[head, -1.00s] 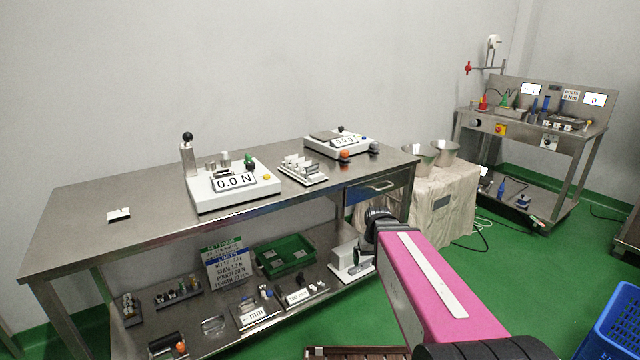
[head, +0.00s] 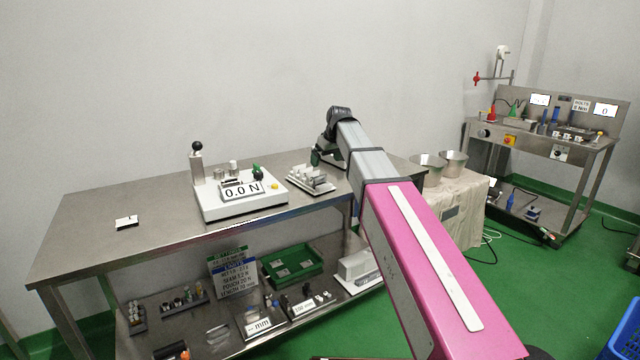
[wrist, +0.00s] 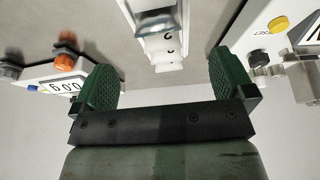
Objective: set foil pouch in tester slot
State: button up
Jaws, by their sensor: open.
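My gripper (head: 322,160) is over the bench, just above the rack (head: 325,189) of upright pale pieces. In the wrist view its two green fingers (wrist: 165,88) are apart with nothing between them. The pale lettered pieces (wrist: 163,45) stand ahead of the gap between the fingers. I cannot tell which piece, if any, is the foil pouch. The white tester (head: 245,207) reading 0.0 N stands left of the rack. Its edge also shows at the right of the wrist view (wrist: 240,35). The tester's slot is not clear at this size.
A second white instrument (wrist: 35,88) with an orange knob (wrist: 68,60) is at the left in the wrist view. A small black-and-white item (head: 127,222) lies on the bench's left. A lower shelf holds a green tray (head: 293,266). The bench (head: 100,210) is mostly bare at left.

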aim_at(320, 177)
jog(key=x, duration=0.5)
jog(key=shift+w+a, duration=0.25)
jog(key=shift+w, duration=0.05)
jog(key=shift+w+d+x, duration=0.1)
jog(key=shift+x, duration=1.15)
jog(key=shift+w+d+x, duration=0.1)
jog(key=shift+w+x, duration=0.05)
jog(key=shift+x, duration=1.15)
jog(key=c, duration=1)
jog(key=shift+r, duration=0.1)
